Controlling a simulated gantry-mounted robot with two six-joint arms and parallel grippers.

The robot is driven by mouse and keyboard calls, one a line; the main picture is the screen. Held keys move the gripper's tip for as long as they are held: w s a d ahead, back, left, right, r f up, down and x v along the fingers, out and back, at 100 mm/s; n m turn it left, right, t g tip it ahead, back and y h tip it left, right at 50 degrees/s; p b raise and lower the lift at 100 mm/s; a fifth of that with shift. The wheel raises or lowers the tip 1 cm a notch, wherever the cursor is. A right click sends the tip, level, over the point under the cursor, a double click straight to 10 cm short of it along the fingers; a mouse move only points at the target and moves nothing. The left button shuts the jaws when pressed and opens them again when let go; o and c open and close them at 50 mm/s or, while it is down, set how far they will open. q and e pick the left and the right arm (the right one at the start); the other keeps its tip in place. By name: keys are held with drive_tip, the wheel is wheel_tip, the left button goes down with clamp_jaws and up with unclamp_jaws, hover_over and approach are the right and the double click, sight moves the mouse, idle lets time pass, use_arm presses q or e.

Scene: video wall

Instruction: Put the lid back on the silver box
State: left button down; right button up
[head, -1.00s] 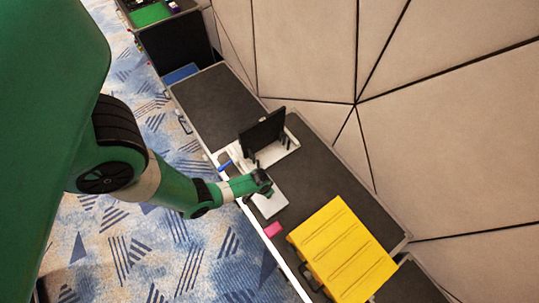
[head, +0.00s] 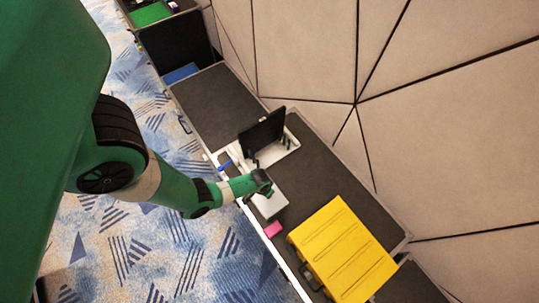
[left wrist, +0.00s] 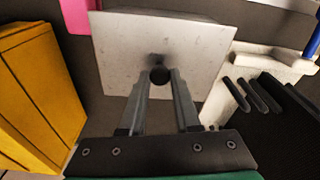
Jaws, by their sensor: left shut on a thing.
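My left gripper (head: 266,190) is over the silver square (head: 270,207) on the dark worktop. In the left wrist view, the fingers (left wrist: 160,78) are closed around a small dark round knob (left wrist: 159,75) at the middle of the flat silver lid (left wrist: 165,35). The lid looks roughly level and fills the upper middle of that view. The silver box under it is hidden or cannot be told apart from the lid, so I cannot tell whether the lid touches it. My right gripper is not in view.
A yellow ribbed case (head: 342,250) stands to the right, with a pink block (head: 273,229) between it and the silver square. A black upright screen (head: 262,132) on a white base (head: 283,152) stands behind. A blue pen-like thing (head: 225,165) lies left. The worktop's far left is clear.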

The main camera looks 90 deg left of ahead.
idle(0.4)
use_arm(q)
drive_tip(key=c, duration=0.5)
unclamp_jaws()
drive_tip(key=shift+c, duration=0.2)
drive_tip(key=o, duration=0.5)
drive_tip(key=shift+r, duration=0.1)
drive_tip(key=shift+r+p, duration=3.4)
clamp_jaws()
